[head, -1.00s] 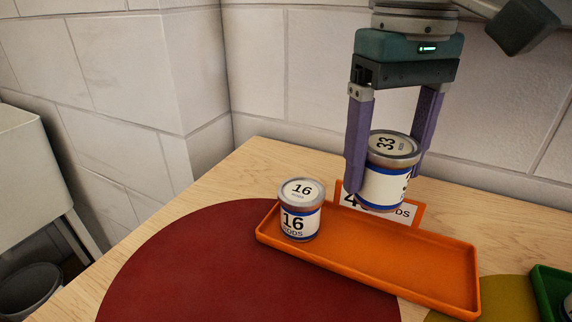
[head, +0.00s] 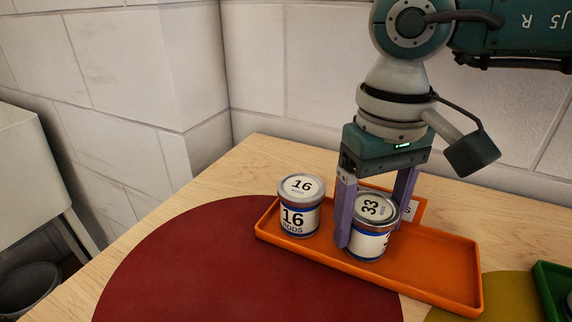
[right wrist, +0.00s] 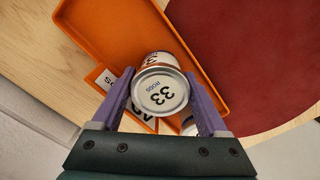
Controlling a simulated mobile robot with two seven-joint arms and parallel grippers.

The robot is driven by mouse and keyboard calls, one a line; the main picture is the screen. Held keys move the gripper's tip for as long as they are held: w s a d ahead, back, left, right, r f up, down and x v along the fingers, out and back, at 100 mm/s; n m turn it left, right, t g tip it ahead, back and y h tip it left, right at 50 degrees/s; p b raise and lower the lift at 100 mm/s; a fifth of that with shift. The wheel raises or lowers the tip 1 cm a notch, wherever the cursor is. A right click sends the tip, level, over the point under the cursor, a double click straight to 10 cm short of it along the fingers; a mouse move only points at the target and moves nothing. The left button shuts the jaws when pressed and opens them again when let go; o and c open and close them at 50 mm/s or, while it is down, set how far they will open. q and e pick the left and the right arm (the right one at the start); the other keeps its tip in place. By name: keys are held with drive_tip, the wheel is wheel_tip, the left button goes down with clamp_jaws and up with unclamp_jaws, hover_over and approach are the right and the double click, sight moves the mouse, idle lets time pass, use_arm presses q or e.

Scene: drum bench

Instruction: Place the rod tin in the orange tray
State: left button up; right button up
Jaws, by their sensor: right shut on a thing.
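The rod tin marked 33 (head: 370,238) has a white label with blue bands and a grey lid. My right gripper (head: 374,222) is shut on it, one purple finger on each side. The tin is upright, low over the middle of the orange tray (head: 440,262); I cannot tell whether it touches the tray floor. In the right wrist view the lid of the tin (right wrist: 160,92) shows between the fingers (right wrist: 163,95). Another tin marked 16 (head: 299,212) stands upright in the tray's left end. My left gripper is not in view.
A label card (head: 411,210) stands behind the tray, partly hidden by my gripper. A dark red round mat (head: 230,270) lies left of and in front of the tray. A green tray (head: 552,290) is at the right edge. The tray's right part is empty.

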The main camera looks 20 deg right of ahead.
sight(372, 206)
drive_tip(key=o, duration=1.4)
drive_tip(key=shift+o, duration=0.2)
drive_tip(key=shift+r+p, duration=0.15)
drive_tip(key=shift+p, duration=0.15)
drive_tip(key=shift+r, duration=0.35)
wheel_tip(372, 206, up, 11)
drive_tip(key=shift+r, duration=0.15)
